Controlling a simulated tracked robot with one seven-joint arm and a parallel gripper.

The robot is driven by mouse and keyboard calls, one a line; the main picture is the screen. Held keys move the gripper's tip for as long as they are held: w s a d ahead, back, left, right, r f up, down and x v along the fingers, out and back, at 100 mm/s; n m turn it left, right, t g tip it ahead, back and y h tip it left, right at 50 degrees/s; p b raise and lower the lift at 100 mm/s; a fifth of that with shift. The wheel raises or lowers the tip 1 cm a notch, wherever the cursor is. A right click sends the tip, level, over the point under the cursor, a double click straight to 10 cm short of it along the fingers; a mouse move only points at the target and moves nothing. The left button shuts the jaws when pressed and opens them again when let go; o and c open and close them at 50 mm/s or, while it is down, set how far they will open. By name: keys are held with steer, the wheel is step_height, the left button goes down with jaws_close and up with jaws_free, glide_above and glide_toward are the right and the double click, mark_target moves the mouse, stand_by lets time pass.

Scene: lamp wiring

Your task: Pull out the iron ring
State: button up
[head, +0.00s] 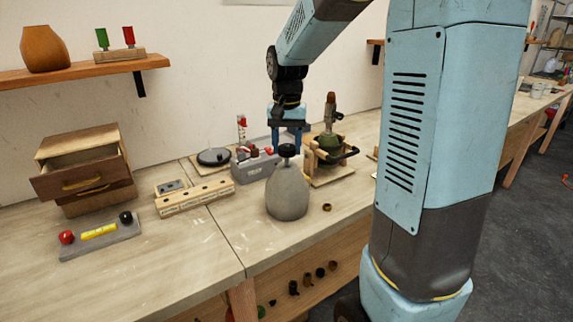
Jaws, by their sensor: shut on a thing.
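A dark, round iron ring (287,151) sits at the top of a grey, rounded lamp body (287,196) that stands upright near the front edge of the workbench. My gripper (287,144) points straight down from above, with its blue fingers on either side of the ring. It is shut on the ring. Whether the ring's lower part is still inside the neck is too small to tell.
A small brass ring (326,207) lies right of the lamp body. A wooden fixture with a green part (328,145) stands behind right, a grey box (255,166) behind left. A wooden block with holes (194,198) and an open-drawer chest (84,170) stand left.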

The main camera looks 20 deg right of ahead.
step_height(320, 180, up, 11)
steer(key=shift+r, duration=0.2)
stand_by(2.2)
